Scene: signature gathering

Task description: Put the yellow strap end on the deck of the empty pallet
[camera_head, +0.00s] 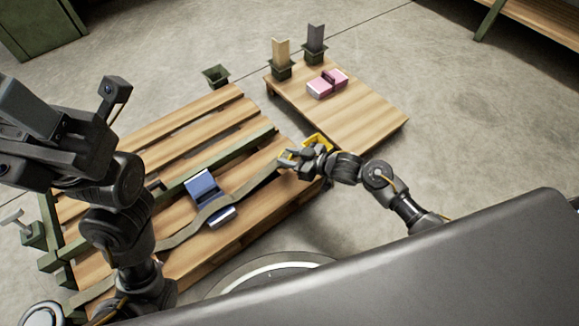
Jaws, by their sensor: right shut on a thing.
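The yellow strap end (318,142) is in my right gripper (296,160), which is shut on it at the right edge of the slatted wooden pallet (180,128). The olive strap (256,182) runs left from there across the pallet, by a blue and silver piece (207,193) on its slats. Whether the yellow end touches the deck cannot be told. My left gripper (72,112) is high at the left, close to the camera and away from the strap. Its jaw gap is unclear, and its arm hides part of the pallet's left side.
An empty green holder (216,75) stands behind the pallet.

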